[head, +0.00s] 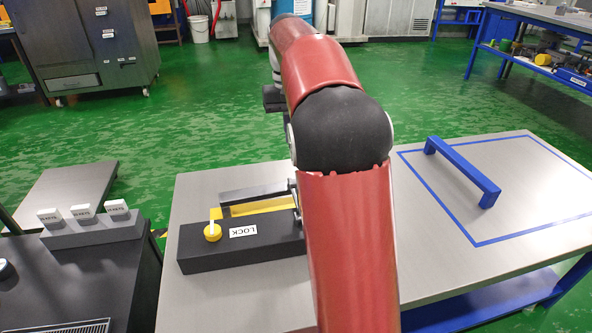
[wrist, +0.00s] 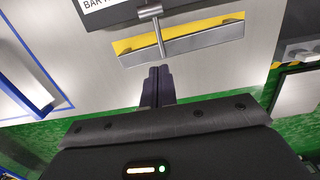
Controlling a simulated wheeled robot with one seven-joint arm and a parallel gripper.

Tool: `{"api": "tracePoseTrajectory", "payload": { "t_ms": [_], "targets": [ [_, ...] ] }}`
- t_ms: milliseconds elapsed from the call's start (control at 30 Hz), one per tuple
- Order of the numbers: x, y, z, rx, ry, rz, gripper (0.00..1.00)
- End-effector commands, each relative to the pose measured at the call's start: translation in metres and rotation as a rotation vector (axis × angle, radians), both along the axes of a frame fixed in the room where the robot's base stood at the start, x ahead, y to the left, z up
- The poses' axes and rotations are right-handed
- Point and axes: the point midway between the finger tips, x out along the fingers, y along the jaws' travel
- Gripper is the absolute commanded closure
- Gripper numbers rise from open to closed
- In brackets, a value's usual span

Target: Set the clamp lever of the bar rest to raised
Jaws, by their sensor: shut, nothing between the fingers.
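The bar rest is a black block (head: 195,250) with a LOCK label, on the grey table left of my arm in the head view. A yellow strip (head: 262,207) and a dark bar run along its back. In the wrist view a metal rod with a cylindrical crosspiece (wrist: 157,35), apparently the clamp lever, crosses the yellow strip. My gripper (wrist: 158,72) is shut and empty, its tips just below the rod's end; contact cannot be told. My arm hides the block's right end in the head view.
A blue handle (head: 463,172) stands inside a blue taped outline on the table's right half. A dark bench (head: 80,285) with a grey block of labelled pieces (head: 90,231) is at the left. The table between bar rest and outline is largely hidden by my arm.

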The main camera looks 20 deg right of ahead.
Motion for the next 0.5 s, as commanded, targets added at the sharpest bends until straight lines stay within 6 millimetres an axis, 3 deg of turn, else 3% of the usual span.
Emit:
{"api": "tracePoseTrajectory", "payload": {
  "t_ms": [267,500],
  "targets": [
    [-0.001,0.0,-0.014,0.0,0.002,0.0,1.0],
    [-0.005,0.001,-0.062,0.001,0.004,0.0,1.0]
  ]
}}
